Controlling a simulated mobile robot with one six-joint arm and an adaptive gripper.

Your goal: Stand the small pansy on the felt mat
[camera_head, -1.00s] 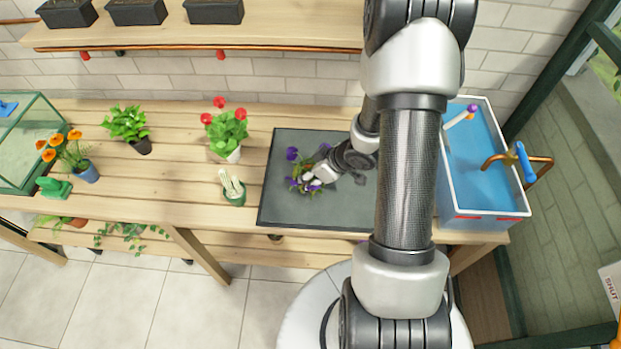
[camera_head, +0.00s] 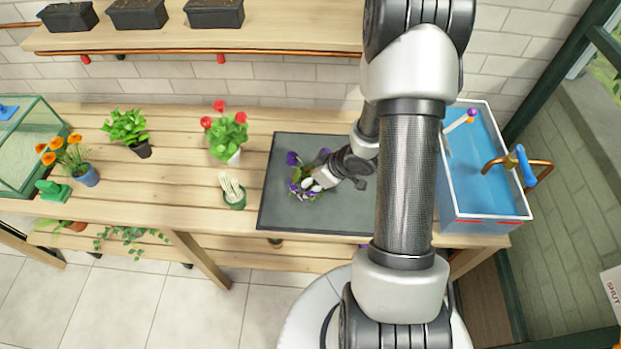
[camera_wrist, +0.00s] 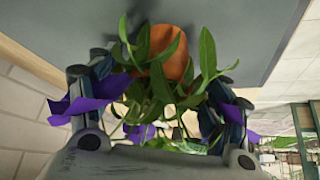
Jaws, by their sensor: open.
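The small pansy (camera_head: 294,183) has purple flowers and green leaves, and it is over the dark grey felt mat (camera_head: 290,215) in the head view. In the wrist view its orange pot (camera_wrist: 168,52) shows against the grey mat, with leaves and purple petals (camera_wrist: 90,100) between and around my fingers. My gripper (camera_head: 316,183) is open at the plant, with a finger on each side of the foliage. The pot's base is partly hidden, and I cannot tell whether it rests flat on the mat.
Left of the mat stand a white-stemmed plant in a green pot (camera_head: 233,193), a red-flowered plant (camera_head: 226,135), a leafy plant (camera_head: 127,127) and an orange-flowered plant (camera_head: 70,160). A blue basin (camera_head: 482,160) is at the right. The mat's front left is clear.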

